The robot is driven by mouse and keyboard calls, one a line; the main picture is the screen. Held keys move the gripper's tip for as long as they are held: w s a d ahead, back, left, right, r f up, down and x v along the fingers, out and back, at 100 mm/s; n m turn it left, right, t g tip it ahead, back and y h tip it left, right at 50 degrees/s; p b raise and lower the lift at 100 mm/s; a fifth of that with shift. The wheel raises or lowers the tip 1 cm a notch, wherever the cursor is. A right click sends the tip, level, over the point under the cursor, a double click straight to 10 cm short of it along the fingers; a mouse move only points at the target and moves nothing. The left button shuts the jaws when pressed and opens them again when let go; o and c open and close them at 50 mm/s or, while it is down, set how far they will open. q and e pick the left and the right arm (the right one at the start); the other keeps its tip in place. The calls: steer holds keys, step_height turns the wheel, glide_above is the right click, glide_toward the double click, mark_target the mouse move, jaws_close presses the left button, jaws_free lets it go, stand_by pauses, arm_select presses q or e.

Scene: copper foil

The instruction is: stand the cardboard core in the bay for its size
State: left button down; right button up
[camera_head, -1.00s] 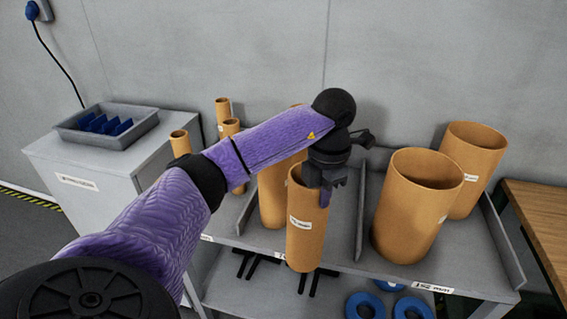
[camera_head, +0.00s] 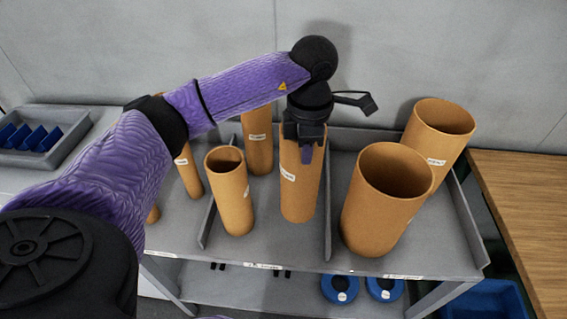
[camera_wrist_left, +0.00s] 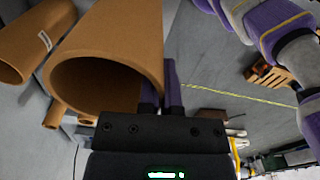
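My left gripper (camera_head: 305,152) is shut on the rim of a medium tan cardboard core (camera_head: 300,190) with a white label. The core is upright over the middle bay, close to the divider (camera_head: 328,210) on its right. I cannot tell whether its base touches the shelf. In the left wrist view the core (camera_wrist_left: 120,50) has one finger inside its wall and one outside, at the gripper (camera_wrist_left: 160,95). Two other medium cores, a front one (camera_head: 231,195) and a back one (camera_head: 258,140), stand in the same bay. My right gripper is not in view.
Two wide cores, front (camera_head: 388,200) and back (camera_head: 438,135), stand in the right bay. Thin cores (camera_head: 188,172) stand in the left bay, partly behind my arm. A grey tray with blue dividers (camera_head: 40,140) is at left, a wooden table (camera_head: 520,200) at right.

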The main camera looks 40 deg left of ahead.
mark_target(304, 184)
arm_select(q)
step_height(304, 184, down, 10)
steer(key=shift+r+b, duration=0.1)
steer(key=shift+b, duration=0.3)
steer(key=shift+f, duration=0.2)
steer(key=c, duration=0.8)
jaws_free()
steer(key=shift+r, duration=0.1)
steer(key=shift+r, duration=0.35)
step_height(304, 184, up, 12)
steer(key=shift+f+p, duration=0.2)
steer(key=shift+p, duration=0.2)
